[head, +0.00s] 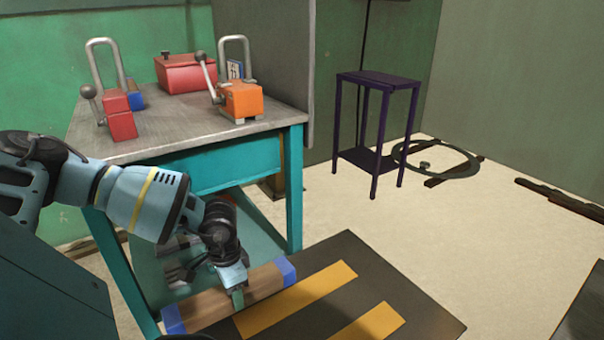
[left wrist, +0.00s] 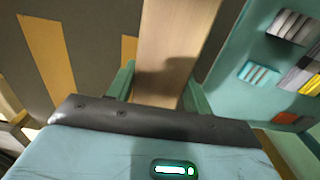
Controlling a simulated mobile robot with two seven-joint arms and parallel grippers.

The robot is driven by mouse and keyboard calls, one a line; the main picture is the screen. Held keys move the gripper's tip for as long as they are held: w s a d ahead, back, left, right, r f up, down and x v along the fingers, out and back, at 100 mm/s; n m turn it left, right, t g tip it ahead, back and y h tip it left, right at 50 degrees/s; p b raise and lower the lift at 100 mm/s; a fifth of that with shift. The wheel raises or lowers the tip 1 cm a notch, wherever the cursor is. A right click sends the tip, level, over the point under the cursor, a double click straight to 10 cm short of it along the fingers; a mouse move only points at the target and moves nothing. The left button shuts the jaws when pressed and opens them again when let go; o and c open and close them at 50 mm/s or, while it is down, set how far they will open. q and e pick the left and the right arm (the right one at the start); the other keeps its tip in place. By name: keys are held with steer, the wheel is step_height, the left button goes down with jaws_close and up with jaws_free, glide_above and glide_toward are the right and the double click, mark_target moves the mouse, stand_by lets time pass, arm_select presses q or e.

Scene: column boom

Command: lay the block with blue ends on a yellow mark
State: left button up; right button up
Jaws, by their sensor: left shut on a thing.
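The block with blue ends (head: 208,308) is a long wooden bar, its far blue end and near blue end both visible in the head view. My left gripper (head: 238,297) is shut on its middle from above. In the left wrist view the block's bare wood (left wrist: 172,50) runs between the two fingers (left wrist: 160,90); its blue ends are out of that view. Two yellow marks, one nearer (head: 297,299) and one farther right (head: 369,325), lie on a dark platform (head: 395,290). The block is left of the nearer mark, roughly parallel to it. I cannot tell whether it touches the platform.
A purple stand (head: 378,90) and a floor ring (head: 437,160) are farther back.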

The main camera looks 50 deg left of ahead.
arm_select(q)
steer(key=shift+w+r, duration=0.1)
